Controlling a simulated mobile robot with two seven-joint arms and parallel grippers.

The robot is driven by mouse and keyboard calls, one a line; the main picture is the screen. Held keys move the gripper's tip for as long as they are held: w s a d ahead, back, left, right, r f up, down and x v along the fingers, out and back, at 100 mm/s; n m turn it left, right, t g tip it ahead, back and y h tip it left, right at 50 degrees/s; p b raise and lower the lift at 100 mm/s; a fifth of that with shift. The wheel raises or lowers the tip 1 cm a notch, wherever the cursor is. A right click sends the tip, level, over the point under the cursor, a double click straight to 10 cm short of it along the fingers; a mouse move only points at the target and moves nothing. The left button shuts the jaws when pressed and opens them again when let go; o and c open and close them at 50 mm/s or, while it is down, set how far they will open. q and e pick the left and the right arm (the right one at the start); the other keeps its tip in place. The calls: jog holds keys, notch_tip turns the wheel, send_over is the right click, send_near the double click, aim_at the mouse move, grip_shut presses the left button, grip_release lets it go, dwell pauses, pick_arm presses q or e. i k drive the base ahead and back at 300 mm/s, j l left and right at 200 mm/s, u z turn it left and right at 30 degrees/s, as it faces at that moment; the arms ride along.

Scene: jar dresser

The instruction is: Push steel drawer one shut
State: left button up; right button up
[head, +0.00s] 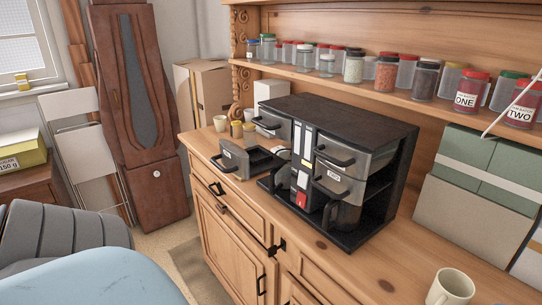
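A black cabinet (365,124) with steel drawers stands on the wooden dresser. Its lower left steel drawer (235,160) is pulled well out to the left, with its dark inside showing and a black handle on its front. The upper left drawer (271,121) and the two right drawers, upper (343,153) and lower (334,181), look shut or nearly so. The small drawer labels are too small to read surely, so I cannot tell which is drawer one. Neither of my grippers is in view.
A dark jug (341,216) stands in the cabinet's lower right bay. A cream mug (451,289) is at front right, and green boxes (478,160) stand right. Jars, including a red-lidded one (468,90), line the shelf above.

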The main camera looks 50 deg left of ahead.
aim_at(247, 164)
jog(key=u, duration=2)
